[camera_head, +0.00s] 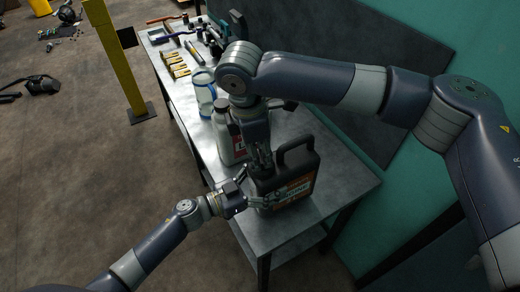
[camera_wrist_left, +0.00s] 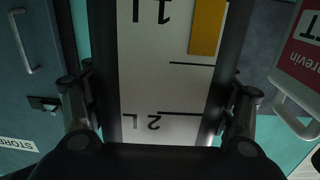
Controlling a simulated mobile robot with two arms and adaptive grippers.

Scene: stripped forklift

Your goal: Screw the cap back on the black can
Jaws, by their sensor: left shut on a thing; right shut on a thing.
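The black can (camera_head: 302,186) stands upright on the near end of the metal table (camera_head: 335,165), with its handle up and an orange-and-white label. My left gripper (camera_head: 258,199) is shut on the can's lower left side. In the left wrist view, its fingers sit on either side of the can's pale strip (camera_wrist_left: 160,75) marked 1L and 2L. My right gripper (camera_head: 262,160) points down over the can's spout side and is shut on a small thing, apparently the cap. The cap and the can's neck are hidden by the fingers, so whether they touch cannot be told.
A white bottle with a red label (camera_head: 225,142) stands close behind the can. A clear jar with blue bands (camera_head: 204,92) and several tools are farther back. A yellow post (camera_head: 119,55) stands left of the table. The table's right corner is clear.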

